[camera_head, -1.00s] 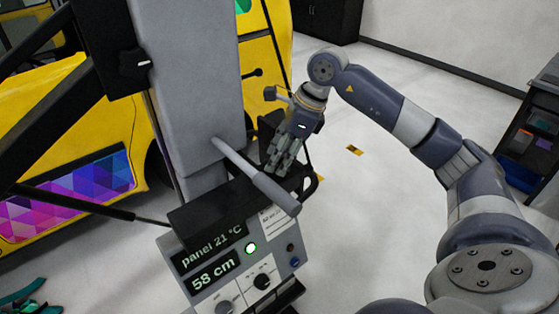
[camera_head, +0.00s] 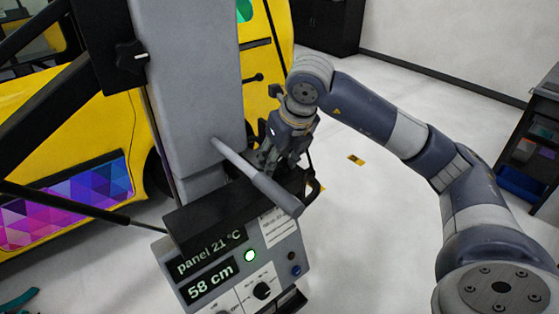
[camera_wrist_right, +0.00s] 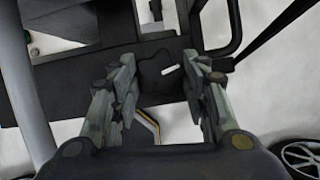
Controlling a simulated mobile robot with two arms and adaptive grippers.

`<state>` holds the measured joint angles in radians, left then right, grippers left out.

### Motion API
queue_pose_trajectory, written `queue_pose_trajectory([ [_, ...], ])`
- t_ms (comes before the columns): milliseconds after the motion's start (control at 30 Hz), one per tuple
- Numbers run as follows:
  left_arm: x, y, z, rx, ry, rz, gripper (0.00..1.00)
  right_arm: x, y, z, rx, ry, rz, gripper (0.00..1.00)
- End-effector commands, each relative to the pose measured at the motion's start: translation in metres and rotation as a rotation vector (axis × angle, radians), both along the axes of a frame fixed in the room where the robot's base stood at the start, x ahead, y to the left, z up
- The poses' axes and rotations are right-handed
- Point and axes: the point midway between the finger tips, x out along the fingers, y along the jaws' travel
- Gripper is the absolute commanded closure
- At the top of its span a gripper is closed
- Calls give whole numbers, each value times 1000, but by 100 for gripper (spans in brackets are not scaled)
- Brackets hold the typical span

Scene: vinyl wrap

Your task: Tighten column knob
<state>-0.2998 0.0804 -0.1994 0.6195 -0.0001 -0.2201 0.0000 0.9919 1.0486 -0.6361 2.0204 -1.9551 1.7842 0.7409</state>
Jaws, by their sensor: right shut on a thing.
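My right gripper (camera_head: 268,160) reaches in from the right, beside the grey column (camera_head: 198,75) and behind the grey lever above the control box. In the right wrist view its fingers (camera_wrist_right: 160,85) stand on both sides of a black lobed column knob (camera_wrist_right: 156,68) with a white mark, and are shut on it. The knob sits on a dark bar. In the head view this knob is hidden behind the gripper and lever. A similar black knob (camera_head: 132,56) with a white mark is on the upper left of the column. My left gripper is not in view.
The grey lever (camera_head: 257,178) juts out close to my right gripper. The control box (camera_head: 225,268) below reads "panel 21 °C" and "58 cm" and has a lit green button. A yellow van (camera_head: 70,140) stands behind the column. The floor to the right is mostly clear.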

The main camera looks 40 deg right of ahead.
Motion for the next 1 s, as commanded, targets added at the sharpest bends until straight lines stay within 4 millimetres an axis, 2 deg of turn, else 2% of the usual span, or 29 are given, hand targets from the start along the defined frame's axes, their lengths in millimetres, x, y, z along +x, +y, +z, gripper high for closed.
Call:
queue_pose_trajectory([
  [433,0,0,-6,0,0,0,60,1,3,0,2,0,-255,82],
  [1000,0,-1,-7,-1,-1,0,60,1,2,0,1,0,-306,82],
])
